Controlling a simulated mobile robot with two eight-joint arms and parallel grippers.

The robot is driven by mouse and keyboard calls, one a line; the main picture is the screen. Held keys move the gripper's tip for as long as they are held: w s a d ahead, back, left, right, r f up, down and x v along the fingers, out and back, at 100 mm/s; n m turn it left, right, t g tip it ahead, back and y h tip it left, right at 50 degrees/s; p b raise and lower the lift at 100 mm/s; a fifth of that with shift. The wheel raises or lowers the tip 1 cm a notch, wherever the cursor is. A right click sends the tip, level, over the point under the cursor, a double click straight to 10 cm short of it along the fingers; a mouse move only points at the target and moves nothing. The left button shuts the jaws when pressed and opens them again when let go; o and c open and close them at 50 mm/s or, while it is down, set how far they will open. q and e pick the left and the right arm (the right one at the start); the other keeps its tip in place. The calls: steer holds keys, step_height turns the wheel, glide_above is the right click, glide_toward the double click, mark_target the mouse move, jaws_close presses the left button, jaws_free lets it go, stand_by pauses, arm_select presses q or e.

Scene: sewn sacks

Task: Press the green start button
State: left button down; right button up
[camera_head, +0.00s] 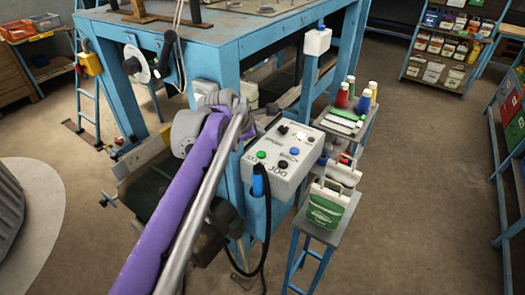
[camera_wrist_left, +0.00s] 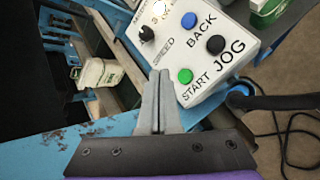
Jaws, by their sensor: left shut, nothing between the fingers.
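The green start button (camera_wrist_left: 185,76) sits on the grey control box (camera_wrist_left: 215,85), beside the printed word START. The green button also shows in the head view (camera_head: 261,154), on the left part of the box's face. My left gripper (camera_wrist_left: 159,76) is shut and empty. In the wrist view its fingertips appear just left of the green button; whether they touch it or how far off they are, I cannot tell. In the head view my left arm reaches up left of the box, and the fingertips are hard to make out there. My right gripper is in neither view.
A blue button (camera_wrist_left: 188,20), a black button (camera_wrist_left: 215,44) and a speed knob (camera_wrist_left: 146,34) share the box face. A black cable (camera_head: 266,225) hangs below. A green and white sack (camera_head: 327,204) stands on a stool to the right.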

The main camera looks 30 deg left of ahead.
arm_select(q)
steer(key=shift+w+a+r+n, duration=0.65)
steer(key=shift+w+n, duration=0.1)
steer(key=shift+n, duration=0.15)
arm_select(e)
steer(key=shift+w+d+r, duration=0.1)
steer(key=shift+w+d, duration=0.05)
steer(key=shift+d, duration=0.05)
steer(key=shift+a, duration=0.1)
arm_select(q)
steer(key=b, duration=0.4)
glide_above(259, 156)
step_height(259, 156, down, 8)
steer(key=shift+a+r, duration=0.1)
steer(key=shift+r, duration=0.15)
steer(key=shift+f+b, duration=0.35)
steer(key=shift+f, duration=0.3)
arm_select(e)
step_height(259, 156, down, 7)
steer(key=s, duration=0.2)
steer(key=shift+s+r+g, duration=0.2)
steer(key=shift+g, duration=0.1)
arm_select(q)
steer(key=shift+f, duration=0.1)
steer(key=shift+f, duration=0.3)
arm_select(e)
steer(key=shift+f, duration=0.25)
